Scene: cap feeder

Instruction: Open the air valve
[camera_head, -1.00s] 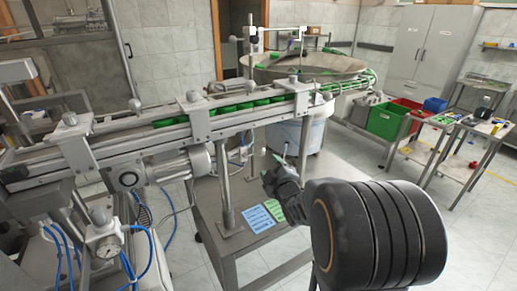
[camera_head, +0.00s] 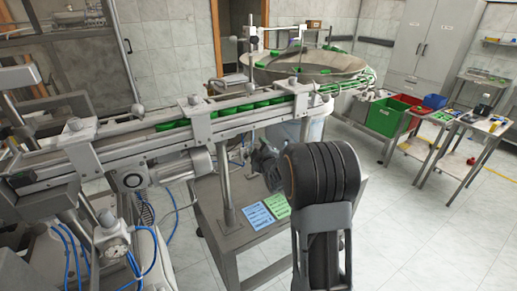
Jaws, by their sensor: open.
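A pale round air fitting with a knob on top (camera_head: 112,243) sits at the lower left, under the conveyor, with blue tubes leading from it. It seems to be the air valve unit; I cannot make out its handle or setting. My gripper (camera_head: 264,160) is right of the middle, above the small table under the conveyor, well to the right of the air fitting and apart from it. It is open, with nothing seen in it. My own dark arm link hides part of it.
The conveyor (camera_head: 160,141) with green caps runs from lower left to the round bowl feeder (camera_head: 305,68). A metal post (camera_head: 225,188) stands between my gripper and the air fitting. Blue and green cards (camera_head: 262,212) lie on the small table. Green and red bins (camera_head: 386,118) stand at right.

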